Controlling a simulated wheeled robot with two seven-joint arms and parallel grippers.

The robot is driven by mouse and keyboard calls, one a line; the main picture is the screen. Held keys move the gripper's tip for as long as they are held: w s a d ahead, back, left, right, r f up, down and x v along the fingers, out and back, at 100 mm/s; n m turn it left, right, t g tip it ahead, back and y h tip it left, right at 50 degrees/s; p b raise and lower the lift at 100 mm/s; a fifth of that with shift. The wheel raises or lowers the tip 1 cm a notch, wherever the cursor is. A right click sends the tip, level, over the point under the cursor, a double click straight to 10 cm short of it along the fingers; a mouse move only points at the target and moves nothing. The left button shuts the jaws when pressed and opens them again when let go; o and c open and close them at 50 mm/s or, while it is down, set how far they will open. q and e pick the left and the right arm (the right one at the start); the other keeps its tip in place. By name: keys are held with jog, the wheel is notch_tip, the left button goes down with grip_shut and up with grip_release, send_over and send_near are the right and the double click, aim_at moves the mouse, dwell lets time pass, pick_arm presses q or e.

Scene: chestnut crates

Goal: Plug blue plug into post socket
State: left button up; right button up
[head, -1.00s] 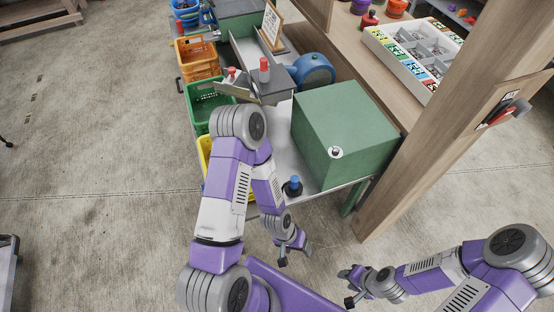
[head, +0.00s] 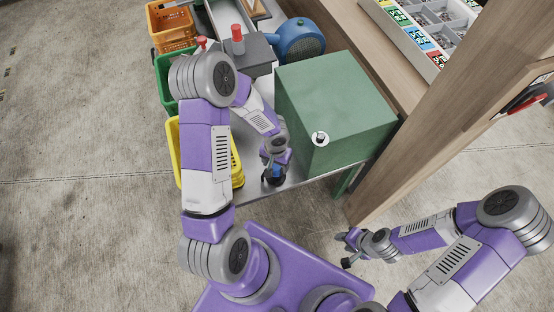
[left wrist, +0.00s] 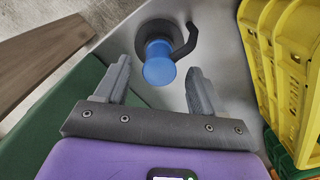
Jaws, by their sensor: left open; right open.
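The blue plug (left wrist: 158,65) stands in a black holder with a curved arm (left wrist: 192,38) on the grey metal bench top. In the head view, the blue plug (head: 273,171) is mostly covered by my left gripper (head: 275,168). In the left wrist view, my left gripper (left wrist: 157,78) is open, with a finger on either side of the plug's blue end. I cannot tell whether they touch. My right gripper (head: 346,249) is open and empty in front of the bench. The wooden post (head: 450,130) stands at the right; its socket cannot be made out clearly.
A big green box (head: 340,100) stands right beside the plug. A yellow crate (head: 236,177) is close on the left, with green and orange (head: 170,30) crates behind. A dark and red object (head: 537,95) is at the right edge. Floor in front is clear.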

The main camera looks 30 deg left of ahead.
pick_arm(q)
jog(key=shift+f+b, duration=0.55)
jog(key=shift+f, duration=1.15)
grip_shut()
jog(key=shift+r+p, duration=0.35)
jog(key=shift+r, duration=0.3)
jog(key=c, duration=0.8)
grip_release()
grip_shut()
jog(key=shift+r+p, duration=1.2)
jog(key=shift+r, duration=0.65)
